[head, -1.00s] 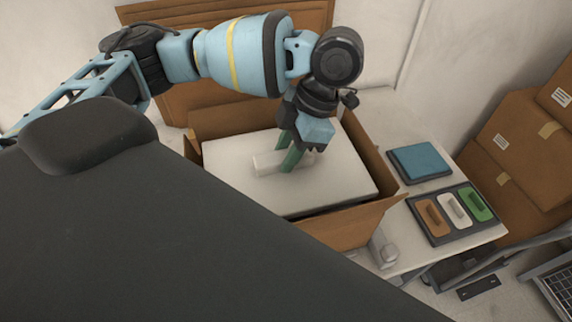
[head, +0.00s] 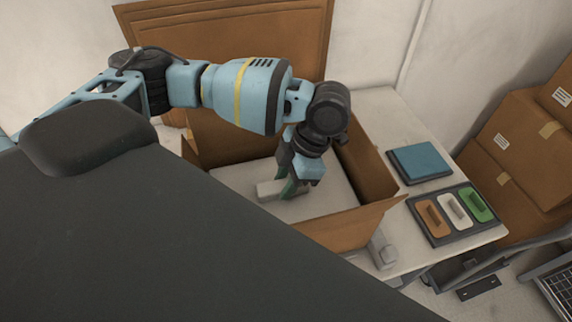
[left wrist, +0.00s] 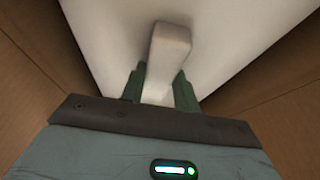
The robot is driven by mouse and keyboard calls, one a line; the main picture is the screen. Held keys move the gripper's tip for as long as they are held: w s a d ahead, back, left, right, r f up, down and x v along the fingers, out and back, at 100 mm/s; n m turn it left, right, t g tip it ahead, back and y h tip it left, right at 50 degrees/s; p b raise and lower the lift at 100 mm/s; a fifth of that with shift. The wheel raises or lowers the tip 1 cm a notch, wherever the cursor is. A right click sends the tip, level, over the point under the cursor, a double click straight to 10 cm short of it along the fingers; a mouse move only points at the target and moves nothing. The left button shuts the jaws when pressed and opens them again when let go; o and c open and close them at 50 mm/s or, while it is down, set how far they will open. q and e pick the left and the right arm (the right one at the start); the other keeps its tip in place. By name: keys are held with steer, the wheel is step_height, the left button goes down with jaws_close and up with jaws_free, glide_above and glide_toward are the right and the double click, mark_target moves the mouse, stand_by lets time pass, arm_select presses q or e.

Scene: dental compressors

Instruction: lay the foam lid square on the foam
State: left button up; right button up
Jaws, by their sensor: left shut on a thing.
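The white foam lid (head: 325,186) lies flat inside the open cardboard box (head: 352,228), below the box's rim. Its raised white handle bar (head: 268,190) shows in the middle. My left gripper (head: 288,188) is shut on this handle. In the left wrist view the green fingers (left wrist: 158,88) stand on both sides of the handle, and the lid (left wrist: 220,40) spreads between the brown box walls. The foam under the lid is hidden, so I cannot tell whether the lid touches it. My right gripper is not in view.
The box stands on a white table (head: 385,115). To its right are a blue pad (head: 420,162) and a dark tray (head: 462,232) with brown, white and green pieces. Cardboard boxes (head: 520,150) are stacked at the far right. A dark surface covers the lower left.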

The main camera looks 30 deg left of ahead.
arm_select(q)
steer(key=shift+f, duration=0.25)
steer(key=o, duration=1)
steer(key=shift+c, duration=0.2)
steer(key=v, duration=1.2)
